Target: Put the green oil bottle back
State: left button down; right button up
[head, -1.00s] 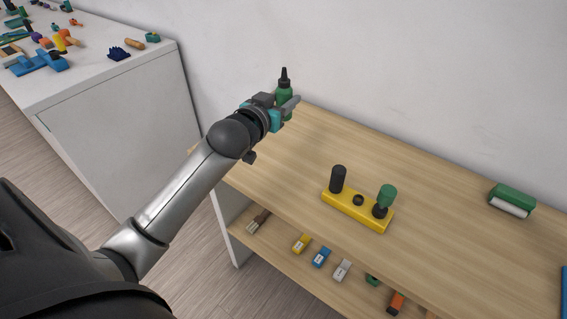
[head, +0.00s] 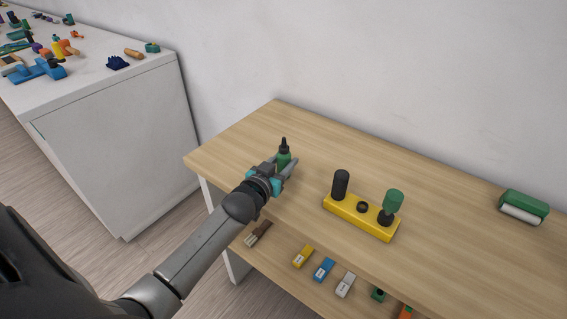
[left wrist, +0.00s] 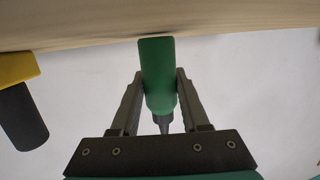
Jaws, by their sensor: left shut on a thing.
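The green oil bottle (head: 284,159) with its dark nozzle is upright in my left gripper (head: 285,168), over the left part of the wooden table (head: 430,170). In the left wrist view the fingers (left wrist: 156,100) are shut on either side of the bottle (left wrist: 157,75), and its base is close to the wood. I cannot tell whether it touches. A yellow holder (head: 360,217) stands to the right, with a black piece (head: 340,184) at its left end, a dark ring in the middle and a green-topped piece (head: 393,202) at its right end. My right gripper is not in view.
A green and white roll-like item (head: 524,206) lies at the table's right. A lower shelf holds a brush (head: 258,233) and several small coloured blocks (head: 323,269). A white cabinet (head: 120,140) with many small items stands at left. The table behind the yellow holder is clear.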

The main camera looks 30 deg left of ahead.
pick_arm(q)
jog(key=shift+f, duration=0.15)
jog(key=shift+c, duration=2)
grip_release()
jog(key=shift+f+b, duration=0.15)
jog(key=shift+b, duration=0.4)
jog(key=a+p+v, duration=0.2)
jog(key=p+v, duration=0.1)
jog(key=v, duration=1.2)
jog(key=shift+s+d+f+p, duration=0.25)
jog(key=shift+d+p, duration=0.05)
jog(key=shift+d, duration=0.2)
